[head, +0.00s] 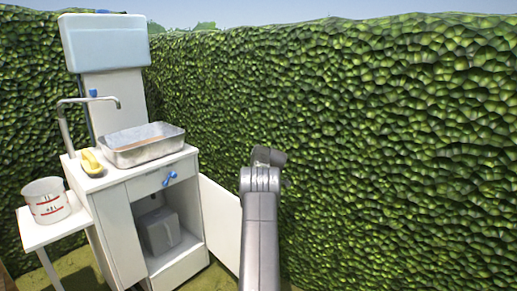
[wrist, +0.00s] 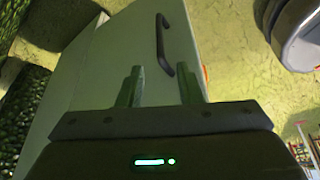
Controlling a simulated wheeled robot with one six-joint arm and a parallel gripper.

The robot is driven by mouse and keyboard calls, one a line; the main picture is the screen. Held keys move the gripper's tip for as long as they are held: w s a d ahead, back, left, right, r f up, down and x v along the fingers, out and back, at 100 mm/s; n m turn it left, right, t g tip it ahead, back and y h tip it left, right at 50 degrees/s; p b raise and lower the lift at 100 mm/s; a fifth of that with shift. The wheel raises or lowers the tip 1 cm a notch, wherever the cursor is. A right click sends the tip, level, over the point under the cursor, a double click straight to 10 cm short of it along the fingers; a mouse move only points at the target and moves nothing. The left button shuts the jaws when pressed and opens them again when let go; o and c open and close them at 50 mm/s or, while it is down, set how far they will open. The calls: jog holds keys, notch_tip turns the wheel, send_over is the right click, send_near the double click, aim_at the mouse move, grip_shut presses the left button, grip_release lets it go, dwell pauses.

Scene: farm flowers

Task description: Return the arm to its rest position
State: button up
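My arm reaches up the middle of the head view, in front of the hedge and to the right of the white sink cabinet (head: 120,195). The fingers at its far end cannot be made out in that view. In the wrist view my gripper (wrist: 160,85) shows two fingers set apart with nothing between them. Behind them in the wrist view is a pale panel (wrist: 110,75) with a dark curved handle (wrist: 163,42). The fingertips appear below the handle in the picture, and whether they touch the panel cannot be told.
The cabinet door (head: 221,222) stands open beside my arm, with a grey box (head: 160,235) inside the cabinet. A metal basin (head: 142,145) and a yellow object (head: 91,162) sit on top. A white bucket (head: 46,202) stands on a side table (head: 48,236). A tall hedge (head: 370,120) closes the right.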

jog(key=b+x, duration=0.2)
jog(key=x, duration=0.8)
jog(key=shift+s, duration=0.1)
jog(key=shift+r, duration=0.1)
